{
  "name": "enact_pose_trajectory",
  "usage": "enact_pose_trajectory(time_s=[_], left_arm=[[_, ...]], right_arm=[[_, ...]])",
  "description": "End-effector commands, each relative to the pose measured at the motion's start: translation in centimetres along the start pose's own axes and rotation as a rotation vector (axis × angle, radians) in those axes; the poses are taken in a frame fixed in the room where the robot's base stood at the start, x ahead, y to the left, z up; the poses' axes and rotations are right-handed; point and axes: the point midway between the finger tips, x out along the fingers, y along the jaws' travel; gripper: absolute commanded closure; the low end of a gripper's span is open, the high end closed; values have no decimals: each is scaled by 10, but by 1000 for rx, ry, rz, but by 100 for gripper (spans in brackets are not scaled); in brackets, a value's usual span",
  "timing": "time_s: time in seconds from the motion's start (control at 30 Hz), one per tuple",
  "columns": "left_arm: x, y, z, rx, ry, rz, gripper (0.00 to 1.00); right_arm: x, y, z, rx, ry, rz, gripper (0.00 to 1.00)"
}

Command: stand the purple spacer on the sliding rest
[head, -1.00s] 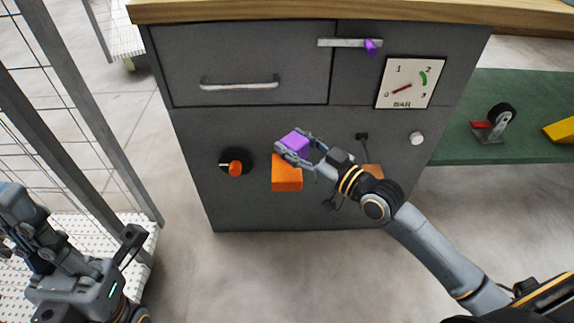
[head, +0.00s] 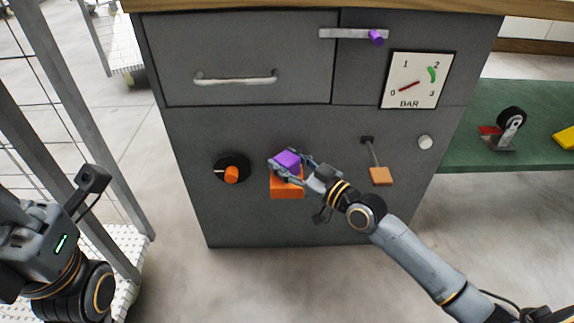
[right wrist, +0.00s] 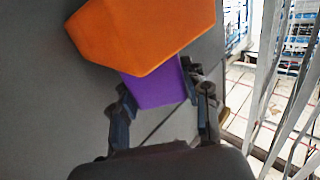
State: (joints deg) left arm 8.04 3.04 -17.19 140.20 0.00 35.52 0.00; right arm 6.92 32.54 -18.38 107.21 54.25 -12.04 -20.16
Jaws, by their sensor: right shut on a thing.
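The purple spacer (head: 287,160) is held between the fingers of my right gripper (head: 284,167), which is shut on it. It is just above an orange block (head: 286,189) jutting from the grey cabinet front; this block looks like the sliding rest. The fingers hide part of the block's top, and I cannot tell whether spacer and block touch. In the right wrist view the orange block (right wrist: 140,32) covers part of the purple spacer (right wrist: 155,90). My left arm shows at the lower left, its fingertips out of view.
The grey cabinet (head: 250,220) carries a black dial with an orange knob (head: 231,174), a hanging lever with an orange end (head: 380,176), a white button (head: 425,142), a gauge (head: 417,80) and a rail with a purple peg (head: 376,37). A mesh fence post (head: 95,150) stands left.

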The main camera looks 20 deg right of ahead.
Motion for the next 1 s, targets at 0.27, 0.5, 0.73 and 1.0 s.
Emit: enact_pose_trajectory(time_s=[0.27, 0.5, 0.73, 1.0], left_arm=[[1, 0, 0, 1, 4, 2, 100], [1, 0, 0, 0, 3, 1, 100], [3, 0, -1, 0, 5, 1, 100], [1, -2, 1, -4, -20, -12, 100]], right_arm=[[0, 0, 2, 1, 0, 0, 52], [0, 0, 1, 1, 0, 0, 31], [0, 0, -2, 1, 0, 0, 31], [-42, 0, -1, -3, -8, -1, 31]])
